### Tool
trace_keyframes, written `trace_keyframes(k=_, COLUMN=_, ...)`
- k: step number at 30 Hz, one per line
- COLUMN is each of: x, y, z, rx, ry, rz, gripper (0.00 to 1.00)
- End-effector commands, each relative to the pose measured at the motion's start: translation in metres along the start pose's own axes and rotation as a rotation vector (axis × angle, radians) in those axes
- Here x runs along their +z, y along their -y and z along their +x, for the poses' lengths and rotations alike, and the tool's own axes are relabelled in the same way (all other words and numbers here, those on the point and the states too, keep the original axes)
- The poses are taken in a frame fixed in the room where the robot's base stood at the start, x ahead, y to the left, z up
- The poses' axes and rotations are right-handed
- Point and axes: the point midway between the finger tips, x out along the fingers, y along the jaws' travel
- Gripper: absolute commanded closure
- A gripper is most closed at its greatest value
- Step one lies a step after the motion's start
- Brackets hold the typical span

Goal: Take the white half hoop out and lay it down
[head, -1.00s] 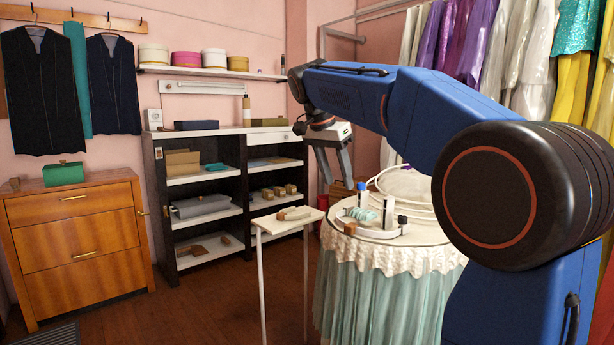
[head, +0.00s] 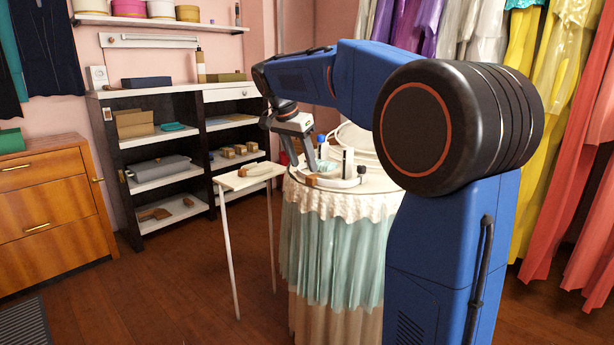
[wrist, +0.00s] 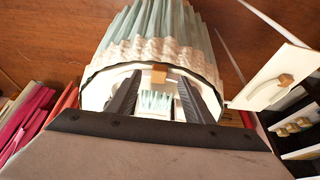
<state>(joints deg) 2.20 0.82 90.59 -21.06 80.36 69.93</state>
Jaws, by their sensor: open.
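A white curved band, which looks like the half hoop (head: 340,185), lies along the front of the round table top (head: 298,182) in the head view. A brown block (head: 311,181) sits at its left end, and it also shows as a tan block (wrist: 158,73) in the wrist view. My gripper (head: 312,163) points down over the left part of the table, just above the pale teal item there. In the wrist view its two dark fingers (wrist: 158,80) stand apart with pale pleated material between them. I cannot tell whether they touch anything.
A blue-capped bottle (head: 321,141) and a dark-topped white bottle (head: 347,163) stand on the round table close to my gripper. Open shelves (head: 150,137) are behind. The floor in front is clear.

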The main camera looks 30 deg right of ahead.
Motion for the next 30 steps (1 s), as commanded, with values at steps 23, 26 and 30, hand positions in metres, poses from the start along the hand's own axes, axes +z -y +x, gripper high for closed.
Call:
trace_keyframes(k=23, x=0.0, y=0.0, z=0.059, rx=0.0, ry=0.0, rz=-0.001, gripper=0.53)
trace_keyframes(k=26, x=0.0, y=0.0, z=0.058, rx=0.0, ry=0.0, rz=-0.001, gripper=0.63)
trace_keyframes(k=30, x=0.0, y=0.0, z=0.058, rx=0.0, ry=0.0, rz=-0.001, gripper=0.96)
